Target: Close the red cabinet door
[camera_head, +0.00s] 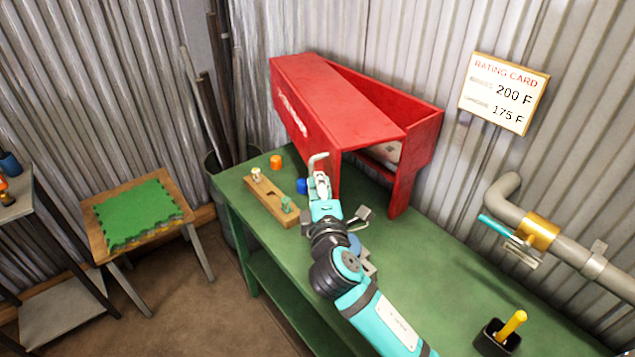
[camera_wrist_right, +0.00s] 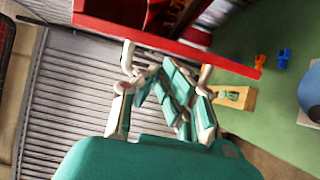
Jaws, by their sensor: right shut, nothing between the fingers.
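The red cabinet (camera_head: 425,135) stands on the green workbench against the corrugated wall. A red panel with a white marking or handle (camera_head: 293,113) faces the left front. The right side stands open, with a gap showing a pale item (camera_head: 385,152) inside. The exact door hinge is unclear. In the wrist view a red panel edge (camera_wrist_right: 190,42) crosses the top. My right gripper (camera_head: 319,168) is shut and empty, in front of the red panel's lower right part; its fingers (camera_wrist_right: 165,88) show below the red edge. Contact cannot be told. My left gripper is not in view.
A pipe (camera_head: 570,255) runs along the right wall. A black holder (camera_head: 492,342) with a yellow handle stands at the bench's front right.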

